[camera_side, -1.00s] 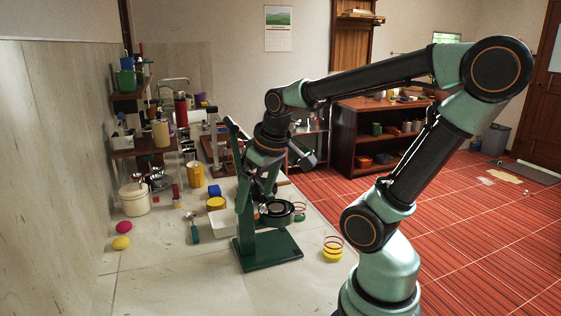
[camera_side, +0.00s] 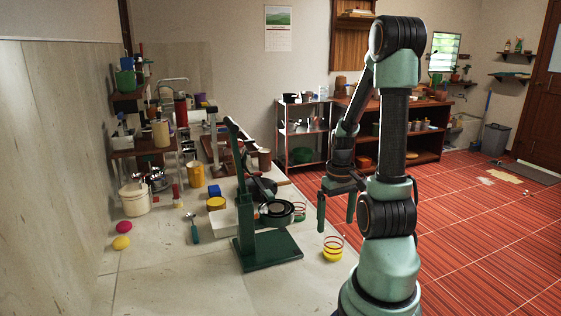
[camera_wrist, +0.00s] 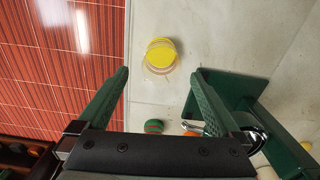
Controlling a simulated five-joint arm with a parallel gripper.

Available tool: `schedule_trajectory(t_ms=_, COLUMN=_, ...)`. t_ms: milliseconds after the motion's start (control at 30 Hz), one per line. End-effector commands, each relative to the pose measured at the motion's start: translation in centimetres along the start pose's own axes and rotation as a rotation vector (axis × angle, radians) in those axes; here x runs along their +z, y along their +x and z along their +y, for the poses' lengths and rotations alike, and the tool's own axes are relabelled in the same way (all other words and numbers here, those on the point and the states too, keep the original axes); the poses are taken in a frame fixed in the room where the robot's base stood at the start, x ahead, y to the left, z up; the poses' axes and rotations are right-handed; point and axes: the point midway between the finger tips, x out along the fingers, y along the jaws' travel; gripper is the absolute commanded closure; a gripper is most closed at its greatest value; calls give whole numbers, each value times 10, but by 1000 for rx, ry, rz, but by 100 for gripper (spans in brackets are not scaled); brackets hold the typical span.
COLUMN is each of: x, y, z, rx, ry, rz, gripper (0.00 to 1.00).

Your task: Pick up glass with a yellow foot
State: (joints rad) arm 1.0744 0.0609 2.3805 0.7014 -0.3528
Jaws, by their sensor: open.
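The glass with a yellow foot (camera_side: 333,253) stands on the counter near its right edge, with a thin red ring at its top and see-through sides. In the wrist view the glass (camera_wrist: 159,56) shows as a yellow disc with a clear round wall, just beyond the fingertips and about midway between them. My gripper (camera_side: 336,222) points down, open and empty, above the glass in the side view. In the wrist view my gripper (camera_wrist: 160,74) has its two green fingers wide apart.
A dark green stand (camera_side: 268,250) is close left of the glass; in the wrist view it (camera_wrist: 235,92) lies beside the right finger. Another red-ringed glass (camera_side: 299,211) is behind. A striped green and red thing (camera_wrist: 153,126) sits between the fingers' bases. Bare counter lies front left.

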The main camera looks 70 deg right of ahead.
Motion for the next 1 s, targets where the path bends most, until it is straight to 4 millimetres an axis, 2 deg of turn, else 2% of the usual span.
schedule_trajectory(t_ms=133, x=1, y=19, z=-1, rx=-1, ry=0, rz=-4, gripper=0)
schedule_trajectory(t_ms=400, x=1, y=33, z=-1, rx=-1, ry=0, rz=-2, gripper=0)
schedule_trajectory(t_ms=700, x=4, y=69, z=-2, rx=-1, ry=0, rz=-3, gripper=0)
schedule_trajectory(t_ms=1000, x=3, y=78, z=-2, rx=1, ry=0, rz=2, gripper=0)
